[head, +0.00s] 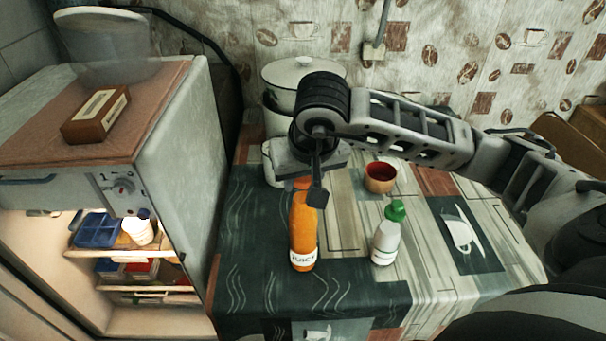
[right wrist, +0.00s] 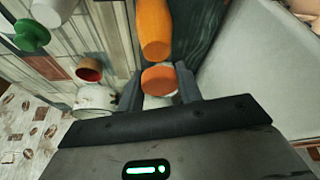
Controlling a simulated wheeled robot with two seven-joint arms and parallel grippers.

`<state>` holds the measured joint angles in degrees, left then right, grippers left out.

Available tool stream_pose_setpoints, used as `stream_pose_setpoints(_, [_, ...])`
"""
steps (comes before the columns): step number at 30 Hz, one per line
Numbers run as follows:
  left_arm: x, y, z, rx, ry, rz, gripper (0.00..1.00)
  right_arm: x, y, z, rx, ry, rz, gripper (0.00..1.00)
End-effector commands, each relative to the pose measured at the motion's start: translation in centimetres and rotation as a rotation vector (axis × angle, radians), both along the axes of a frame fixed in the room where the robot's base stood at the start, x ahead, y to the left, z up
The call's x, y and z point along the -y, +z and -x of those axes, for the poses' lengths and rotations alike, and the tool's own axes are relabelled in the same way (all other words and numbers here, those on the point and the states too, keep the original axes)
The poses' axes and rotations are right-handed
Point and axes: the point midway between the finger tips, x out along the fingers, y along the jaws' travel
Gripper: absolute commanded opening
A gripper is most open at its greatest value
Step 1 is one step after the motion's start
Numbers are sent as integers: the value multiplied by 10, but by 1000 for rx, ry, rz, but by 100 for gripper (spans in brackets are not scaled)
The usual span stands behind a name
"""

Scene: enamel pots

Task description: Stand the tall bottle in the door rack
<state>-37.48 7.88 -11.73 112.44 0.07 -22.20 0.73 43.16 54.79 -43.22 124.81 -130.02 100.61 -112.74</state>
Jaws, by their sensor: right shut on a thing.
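The tall orange bottle (head: 303,235) with a white juice label is upright over the dark part of the tablecloth. It also shows in the right wrist view (right wrist: 154,28). My right gripper (head: 309,190) is above it and shut on its top, with the orange cap (right wrist: 160,79) between the fingers. I cannot tell whether the bottle's base touches the table. The fridge (head: 182,150) stands open at the left, with its lit shelves in view. I cannot make out a door rack. My left gripper is not in view.
A white bottle with a green cap (head: 386,238) stands right of the orange one. A red-brown bowl (head: 380,180) and a white enamel pot (head: 285,75) are behind. The fridge shelf holds a blue tray (head: 97,230) and a white tub (head: 138,230). A wooden box (head: 97,115) lies on top.

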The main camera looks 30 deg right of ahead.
Motion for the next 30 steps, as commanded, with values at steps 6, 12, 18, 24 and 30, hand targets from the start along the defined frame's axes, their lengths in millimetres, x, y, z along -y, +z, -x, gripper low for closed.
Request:
stream_pose_setpoints(6, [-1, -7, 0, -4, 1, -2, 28, 0, -3, -1, 6, 0, 0, 0])
stream_pose_setpoints(12, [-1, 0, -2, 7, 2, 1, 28, 0, -3, 0, 0, 0, 0, 57])
stream_pose_setpoints(18, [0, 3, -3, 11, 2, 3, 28, 0, -2, 0, -1, 0, 0, 57])
stream_pose_setpoints(24, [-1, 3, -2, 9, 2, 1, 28, -2, 15, 4, 5, 2, -1, 57])
stream_pose_setpoints(30, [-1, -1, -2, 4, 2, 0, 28, -7, 56, 21, 7, 2, 1, 57])
